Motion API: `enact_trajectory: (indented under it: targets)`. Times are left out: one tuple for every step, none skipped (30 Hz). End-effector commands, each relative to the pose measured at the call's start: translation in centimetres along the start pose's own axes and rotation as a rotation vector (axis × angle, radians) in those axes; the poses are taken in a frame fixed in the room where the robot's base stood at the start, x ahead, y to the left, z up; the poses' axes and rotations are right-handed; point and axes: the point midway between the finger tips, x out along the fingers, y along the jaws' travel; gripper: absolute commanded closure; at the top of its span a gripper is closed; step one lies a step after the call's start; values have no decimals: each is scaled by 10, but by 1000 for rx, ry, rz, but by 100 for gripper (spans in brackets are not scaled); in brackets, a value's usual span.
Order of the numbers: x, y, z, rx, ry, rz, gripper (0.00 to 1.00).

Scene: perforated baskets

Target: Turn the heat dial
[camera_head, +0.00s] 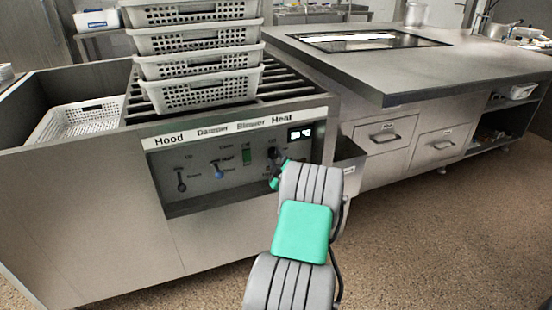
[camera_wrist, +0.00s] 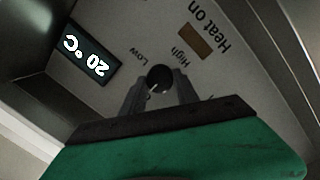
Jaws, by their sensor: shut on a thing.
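The heat dial (camera_wrist: 160,78) is a dark round knob in the wrist view, between the printed words Low and High. My gripper (camera_wrist: 158,92) has its two grey fingers on either side of the dial and is shut on it. In the head view the dial (camera_head: 273,153) shows under the Heat label, at the right end of the control panel (camera_head: 205,172). My green and grey arm reaches up to it from below and covers part of the panel there. A display (camera_wrist: 90,60) beside the dial reads 20 °C.
Stacked perforated baskets (camera_head: 205,90) stand on the slats above. A metal bin (camera_head: 347,165) hangs right of the panel. Open floor lies to the right.

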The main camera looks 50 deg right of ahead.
Motion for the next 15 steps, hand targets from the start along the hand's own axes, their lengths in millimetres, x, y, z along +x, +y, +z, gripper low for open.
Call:
enact_trajectory:
  targets:
    - [0, 0, 0, 0, 0, 0, 96]
    - [0, 0, 0, 0, 0, 0, 98]
    - [0, 0, 0, 0, 0, 0, 100]
    - [0, 0, 0, 0, 0, 0, 100]
    - [0, 0, 0, 0, 0, 0, 100]
    - [0, 0, 0, 1, 0, 0, 100]
    - [0, 0, 0, 2, 0, 0, 100]
    - [0, 0, 0, 4, 0, 0, 100]
    - [0, 0, 0, 7, 0, 0, 100]
    - [0, 0, 0, 11, 0, 0, 100]
    - [0, 0, 0, 16, 0, -1, 100]
    - [0, 0, 0, 24, -1, -1, 100]
    - [0, 0, 0, 32, -1, -2, 100]
    - [0, 0, 0, 42, -2, -3, 100]
    - [0, 0, 0, 57, -2, -4, 100]
